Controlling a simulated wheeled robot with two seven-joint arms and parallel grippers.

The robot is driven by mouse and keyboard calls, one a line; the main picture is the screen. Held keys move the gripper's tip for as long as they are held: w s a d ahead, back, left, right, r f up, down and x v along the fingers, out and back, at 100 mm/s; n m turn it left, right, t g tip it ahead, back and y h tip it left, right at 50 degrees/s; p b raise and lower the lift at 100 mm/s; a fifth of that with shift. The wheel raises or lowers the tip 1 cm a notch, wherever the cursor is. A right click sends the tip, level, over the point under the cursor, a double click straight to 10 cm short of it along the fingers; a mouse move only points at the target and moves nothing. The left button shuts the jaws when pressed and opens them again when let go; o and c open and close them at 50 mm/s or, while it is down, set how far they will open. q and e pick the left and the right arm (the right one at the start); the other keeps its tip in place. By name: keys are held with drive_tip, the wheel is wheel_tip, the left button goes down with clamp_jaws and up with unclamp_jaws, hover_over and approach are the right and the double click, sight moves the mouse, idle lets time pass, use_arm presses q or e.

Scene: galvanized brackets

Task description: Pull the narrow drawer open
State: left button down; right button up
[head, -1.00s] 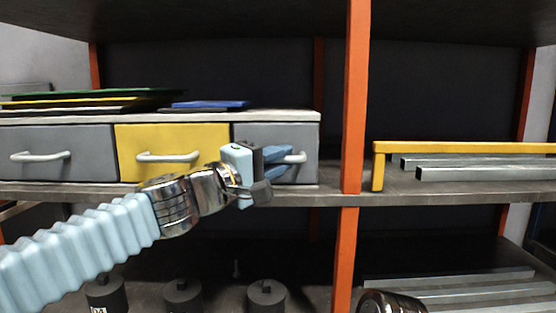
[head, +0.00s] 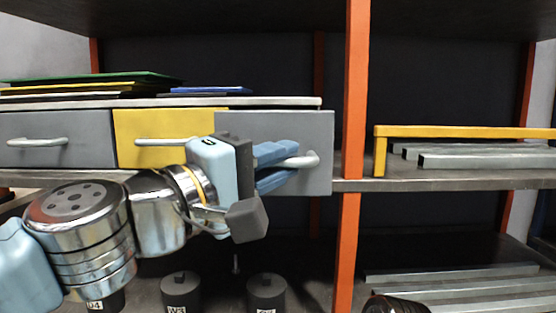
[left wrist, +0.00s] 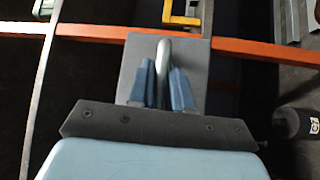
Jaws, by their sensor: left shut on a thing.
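The narrow drawer (head: 318,130) has a grey front and is the rightmost of the row; its front stands out from the cabinet, so it is partly open. Its pale bar handle (head: 308,160) is held by my left gripper (head: 285,163), whose blue fingers are shut on it. In the left wrist view, the handle (left wrist: 162,65) runs between the two fingers (left wrist: 163,85), in front of the grey drawer front (left wrist: 130,60). The left part of the handle is hidden by the fingers. My right gripper is not in view.
A yellow drawer (head: 150,125) and a wider grey drawer (head: 60,130) are shut on the left. An orange post (head: 352,100) stands just right of the narrow drawer. A yellow rail (head: 460,131) and metal bars lie on the right shelf. Dark weights (head: 266,292) stand below.

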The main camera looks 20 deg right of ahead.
use_arm(q)
drive_tip(key=shift+s+a+f, duration=0.1)
drive_tip(key=shift+s+a, duration=0.2)
drive_tip(key=shift+s, duration=0.7)
drive_tip(key=shift+s+a, duration=0.25)
drive_tip(key=shift+s, duration=0.7)
drive_tip(key=c, duration=1.2)
unclamp_jaws()
drive_tip(key=shift+o, duration=0.2)
drive_tip(key=shift+a, duration=0.1)
drive_tip(key=b+v, duration=0.1)
drive_tip(key=v, duration=1.2)
drive_tip(key=shift+s+a, duration=0.2)
drive_tip(key=shift+a, duration=0.05)
